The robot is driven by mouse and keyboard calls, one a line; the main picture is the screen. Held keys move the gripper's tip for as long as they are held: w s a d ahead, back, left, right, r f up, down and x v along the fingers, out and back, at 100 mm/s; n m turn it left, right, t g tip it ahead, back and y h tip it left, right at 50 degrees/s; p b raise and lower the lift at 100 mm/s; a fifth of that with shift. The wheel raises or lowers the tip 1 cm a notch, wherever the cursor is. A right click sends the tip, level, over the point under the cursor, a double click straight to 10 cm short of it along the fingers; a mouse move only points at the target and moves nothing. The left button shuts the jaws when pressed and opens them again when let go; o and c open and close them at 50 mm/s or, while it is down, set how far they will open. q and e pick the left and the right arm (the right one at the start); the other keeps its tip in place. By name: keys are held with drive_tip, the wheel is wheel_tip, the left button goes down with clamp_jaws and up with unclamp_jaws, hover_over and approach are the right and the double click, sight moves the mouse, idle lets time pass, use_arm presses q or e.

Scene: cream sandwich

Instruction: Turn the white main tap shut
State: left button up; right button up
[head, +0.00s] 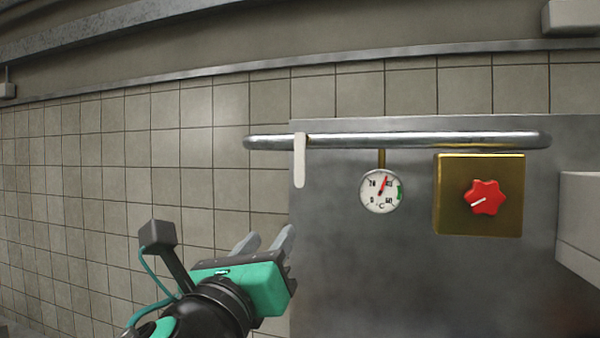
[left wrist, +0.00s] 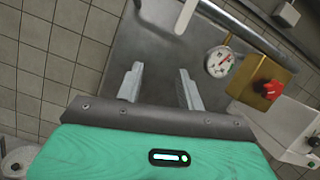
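The white main tap (head: 299,162) is a flat lever on the left part of a horizontal metal pipe (head: 400,140). It hangs straight down, across the pipe's line. My left gripper (head: 267,240) is below and slightly left of the lever, apart from it. In the left wrist view its two fingers (left wrist: 160,84) stand apart with nothing between them. The white tap also shows in the left wrist view (left wrist: 185,17), beyond the fingertips and cut by the top edge. My right gripper is in neither view.
A round dial thermometer (head: 380,191) hangs below the pipe, right of the lever. Further right is a brass box (head: 451,204) with a red star knob (head: 486,197). A pale box (head: 578,225) stands at the right edge. A grey metal panel (head: 345,270) backs them.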

sight(299, 166)
use_arm(q)
wheel_tip(299, 166, up, 5)
drive_tip(key=s+m+t, duration=0.1)
drive_tip(key=s+m, duration=0.1)
drive_tip(key=m, duration=0.1)
drive_tip(key=shift+h, duration=0.4)
drive_tip(key=p+x, duration=0.2)
drive_tip(key=x, duration=0.2)
drive_tip(key=p+x, duration=0.2)
drive_tip(key=x, duration=0.2)
drive_tip(key=p+x, duration=0.3)
drive_tip(key=shift+w+d+r, duration=0.2)
drive_tip(key=shift+d+r, duration=0.05)
drive_tip(key=shift+d, duration=0.15)
drive_tip(key=shift+w+d, duration=0.2)
drive_tip(key=shift+w, duration=0.3)
drive_tip(key=shift+c, duration=0.5)
clamp_jaws()
